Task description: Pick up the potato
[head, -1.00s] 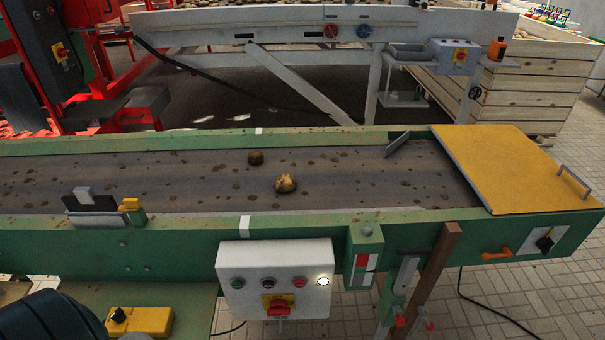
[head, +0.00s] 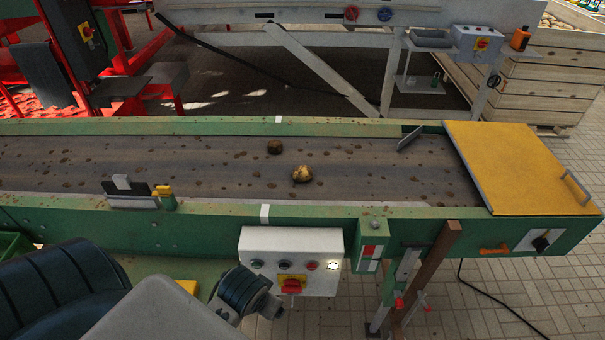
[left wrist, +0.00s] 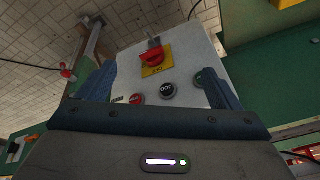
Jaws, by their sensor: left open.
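A yellow-brown potato (head: 301,174) lies on the dark belt of the green conveyor (head: 190,233). A darker brown round lump (head: 274,147) lies just behind it to the left; I cannot tell whether it is a potato or a clod. My left arm comes in at the lower left of the head view, in front of the conveyor and well short of the potato. In the left wrist view my left gripper (left wrist: 160,88) has its two blue fingers apart and empty, facing the white control box (left wrist: 185,65). The potato is not in that view. My right gripper is not in view.
The control box with its red switch (head: 291,286) hangs on the conveyor's near side, close to my left arm. A yellow cover (head: 515,165) closes the belt's right end. A small bracket (head: 130,194) stands on the near rail. A wooden crate (head: 530,85) stands behind.

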